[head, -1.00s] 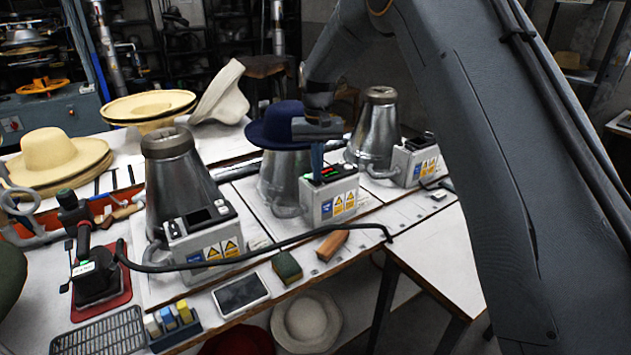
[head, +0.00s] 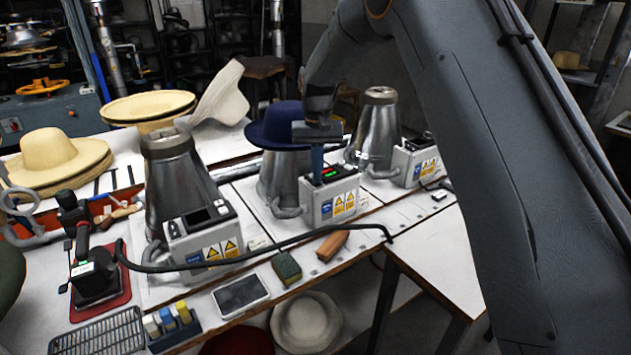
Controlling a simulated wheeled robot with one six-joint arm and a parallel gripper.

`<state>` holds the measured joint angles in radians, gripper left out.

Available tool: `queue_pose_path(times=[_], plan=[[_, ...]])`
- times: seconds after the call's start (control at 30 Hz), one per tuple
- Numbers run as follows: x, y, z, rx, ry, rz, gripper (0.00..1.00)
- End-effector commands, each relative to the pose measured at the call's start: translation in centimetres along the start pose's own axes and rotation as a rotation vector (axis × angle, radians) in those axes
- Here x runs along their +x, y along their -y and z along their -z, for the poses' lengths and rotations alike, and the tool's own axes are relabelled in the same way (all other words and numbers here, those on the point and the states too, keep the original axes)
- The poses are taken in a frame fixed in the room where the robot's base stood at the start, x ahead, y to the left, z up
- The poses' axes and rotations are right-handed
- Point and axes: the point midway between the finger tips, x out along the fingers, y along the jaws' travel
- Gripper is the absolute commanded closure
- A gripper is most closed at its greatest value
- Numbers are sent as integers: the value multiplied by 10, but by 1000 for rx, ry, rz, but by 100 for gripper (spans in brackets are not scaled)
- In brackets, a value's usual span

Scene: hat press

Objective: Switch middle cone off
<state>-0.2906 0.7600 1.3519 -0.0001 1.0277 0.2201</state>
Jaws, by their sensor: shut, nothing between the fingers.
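The middle cone (head: 283,180) is a metal steam cone with a dark blue hat (head: 280,128) on top. Its grey control box (head: 333,203) stands at its front right, with blue and yellow warning labels. A small display on the box top shows green and a little red (head: 332,171). My gripper (head: 317,178) is shut and points down, its fingertips at the left part of the box top, beside the display. The fingers hide the switch area, and I cannot tell whether they touch it.
A left cone (head: 178,180) and a right cone (head: 377,125) stand on either side, each with its own box. A black cable (head: 290,240) crosses the bench front. A wooden block (head: 332,245), a green sponge (head: 287,266) and a tablet (head: 240,295) lie near the edge.

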Motion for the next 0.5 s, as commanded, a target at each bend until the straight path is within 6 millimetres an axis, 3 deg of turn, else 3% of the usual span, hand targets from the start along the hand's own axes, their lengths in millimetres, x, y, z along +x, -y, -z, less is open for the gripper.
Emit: queue_pose_path(times=[0.5], plan=[[-33, 0, 0, 0, 1, 0, 100]])
